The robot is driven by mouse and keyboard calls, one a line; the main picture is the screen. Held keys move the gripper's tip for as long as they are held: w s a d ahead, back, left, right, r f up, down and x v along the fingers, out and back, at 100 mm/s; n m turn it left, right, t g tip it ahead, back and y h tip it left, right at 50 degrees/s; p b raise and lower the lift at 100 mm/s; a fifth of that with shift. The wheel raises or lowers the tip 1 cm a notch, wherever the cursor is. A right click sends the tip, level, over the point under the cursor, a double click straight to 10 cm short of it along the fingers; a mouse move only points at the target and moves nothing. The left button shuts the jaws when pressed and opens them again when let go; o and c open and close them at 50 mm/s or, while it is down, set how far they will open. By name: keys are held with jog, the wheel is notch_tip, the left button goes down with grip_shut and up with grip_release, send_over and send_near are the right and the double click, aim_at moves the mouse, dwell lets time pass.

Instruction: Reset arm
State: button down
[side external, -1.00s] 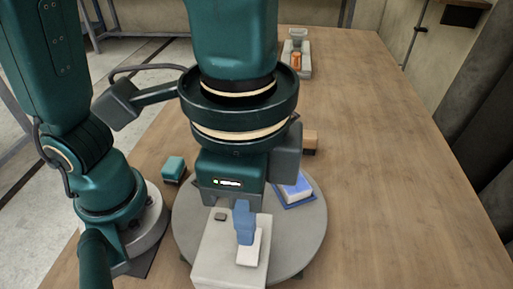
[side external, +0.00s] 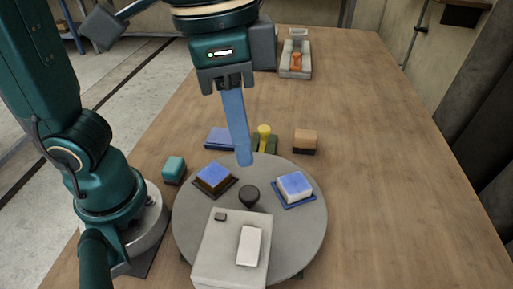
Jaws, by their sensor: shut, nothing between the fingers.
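My gripper (side external: 244,160) hangs above the back edge of the round grey turntable (side external: 300,235). Its long blue fingers are shut together with nothing held between them, and the tips point down, tilted slightly right. They appear clear of the items around them. On the turntable are a brown block with a blue top (side external: 214,177) on a dark pad, a white block with a blue top (side external: 295,186) on a blue pad, and a dark knob (side external: 249,195) between them. A white piece (side external: 249,245) lies on a pale grey box (side external: 214,250) in front.
A teal block (side external: 174,169) sits left of the turntable. Behind it are a blue flat item (side external: 220,138), a yellow-topped item (side external: 264,136) and a wooden block (side external: 305,141). A grey fixture with an orange part (side external: 296,61) stands farther back. The table's right side is clear.

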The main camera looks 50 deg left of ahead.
jog(key=a+f+n+t, duration=0.2)
jog(key=a+n, duration=0.1)
jog(key=a, duration=0.3)
jog(key=a+f+n+t, duration=0.2)
jog(key=a+f, duration=0.1)
jog(key=a, duration=0.3)
jog(key=shift+a+f+n+y, duration=0.15)
jog(key=shift+f+n+y, duration=0.15)
jog(key=shift+n+y, duration=0.1)
